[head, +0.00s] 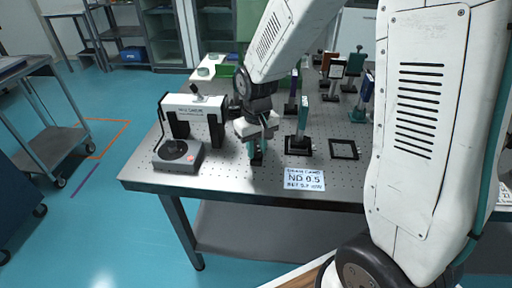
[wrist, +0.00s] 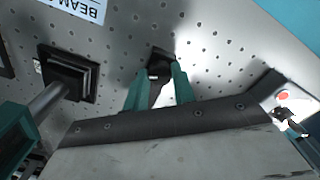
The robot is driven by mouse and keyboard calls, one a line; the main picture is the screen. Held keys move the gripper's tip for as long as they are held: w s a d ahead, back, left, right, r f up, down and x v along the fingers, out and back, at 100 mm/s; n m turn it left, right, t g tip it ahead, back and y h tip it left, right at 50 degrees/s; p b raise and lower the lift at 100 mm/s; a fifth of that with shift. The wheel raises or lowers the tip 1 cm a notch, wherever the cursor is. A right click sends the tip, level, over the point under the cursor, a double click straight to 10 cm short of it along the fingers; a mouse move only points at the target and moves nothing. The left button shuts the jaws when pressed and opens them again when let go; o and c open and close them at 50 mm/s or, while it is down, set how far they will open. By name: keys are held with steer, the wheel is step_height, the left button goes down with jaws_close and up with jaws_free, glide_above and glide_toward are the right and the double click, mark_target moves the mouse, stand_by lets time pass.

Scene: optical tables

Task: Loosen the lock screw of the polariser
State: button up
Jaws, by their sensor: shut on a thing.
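My gripper (head: 257,150) points down at the near part of the optical table, between the white arch-shaped device and a tall post mount. In the wrist view its two teal fingers (wrist: 161,88) are shut on a small dark mount (wrist: 160,57), whose black base also shows below the fingertips in the head view (head: 257,160). The fingers and wrist hide most of this mount. I cannot make out a lock screw, nor tell whether this mount is the polariser.
A post mount (head: 303,118) with a teal-edged plate stands just right of my gripper. A black square frame (head: 343,149) and a printed card (head: 304,180) lie nearby. The white arch device (head: 194,108) and a grey box (head: 178,155) stand left. Several mounts crowd the back.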

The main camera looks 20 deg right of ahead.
steer(key=m, duration=0.7)
steer(key=shift+m, duration=0.3)
steer(key=m, duration=0.4)
steer(key=shift+w, duration=0.1)
steer(key=shift+m, duration=1.8)
steer(key=shift+a, duration=0.1)
steer(key=o, duration=1)
steer(key=shift+r, duration=0.1)
